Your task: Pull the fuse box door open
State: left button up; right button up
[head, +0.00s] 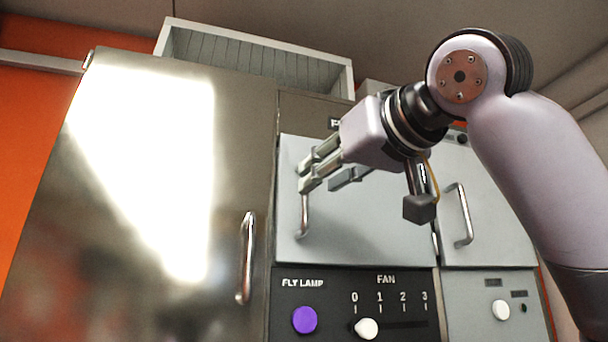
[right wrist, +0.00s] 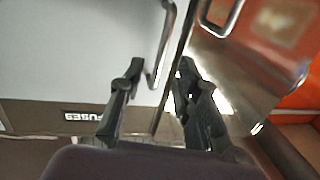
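The fuse box door (head: 370,215) is a pale grey panel that looks shut, in the middle of the head view. It also fills the upper left of the right wrist view (right wrist: 70,50). Its upright metal handle (head: 304,218) is near its left edge. My right gripper (head: 312,178) is in front of the door at the handle's upper end, partly covering it. In the right wrist view its fingers are apart, with the handle (right wrist: 166,50) showing between and beyond them. I cannot tell whether they touch it. My left gripper is not in view.
A shiny steel cabinet door (head: 150,190) with a handle (head: 246,258) stands left. Below is a black panel (head: 405,305) with a purple knob (head: 304,320) and a white fan slider (head: 367,328). Another grey door with a handle (head: 463,215) is right. A FUSES label (right wrist: 83,115) shows.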

aim_at(305, 219)
jog(key=p+x, duration=0.2)
jog(key=x, duration=0.3)
jog(key=shift+w+a+r, duration=0.1)
jog(key=shift+w+a, duration=0.1)
jog(key=shift+w, duration=0.05)
jog(key=shift+w+a, duration=0.15)
jog(key=shift+w, duration=0.05)
jog(key=shift+s, duration=0.1)
jog(key=shift+c, duration=1.4)
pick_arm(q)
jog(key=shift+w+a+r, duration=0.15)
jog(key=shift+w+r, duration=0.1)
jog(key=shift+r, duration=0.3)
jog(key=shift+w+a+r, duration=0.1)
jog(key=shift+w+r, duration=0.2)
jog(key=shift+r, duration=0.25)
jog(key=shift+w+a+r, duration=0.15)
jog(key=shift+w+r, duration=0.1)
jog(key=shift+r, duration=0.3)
pick_arm(e)
grip_shut()
